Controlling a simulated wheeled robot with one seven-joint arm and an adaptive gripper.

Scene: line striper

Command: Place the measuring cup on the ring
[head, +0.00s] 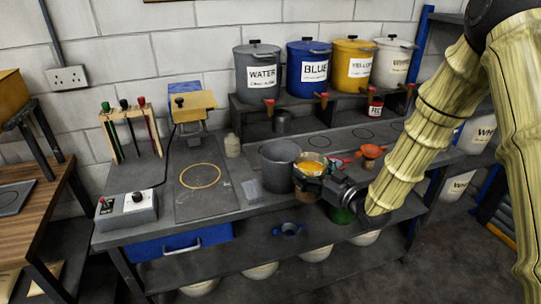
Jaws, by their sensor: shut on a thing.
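The measuring cup (310,165) shows as a small round vessel with yellow-orange contents, near the middle of the bench. My gripper (312,183) comes in from the right and is shut on it; its fingers hide part of the cup's side. The cup is just right of a large grey pot (279,167), overlapping its edge in the picture. I cannot tell whether the cup touches the bench. A yellow ring (200,189) is marked on a dark plate at the left of the bench, with nothing on it. It lies left of my gripper, beyond the grey pot.
Labelled drums, WATER (256,76), BLUE (309,67) and YELLOW (353,64), stand on the rear shelf with taps. A small pale bottle (232,146) stands between ring and pot. A stirrer-like device (192,107) is behind the ring. A control box (127,209) is at front left.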

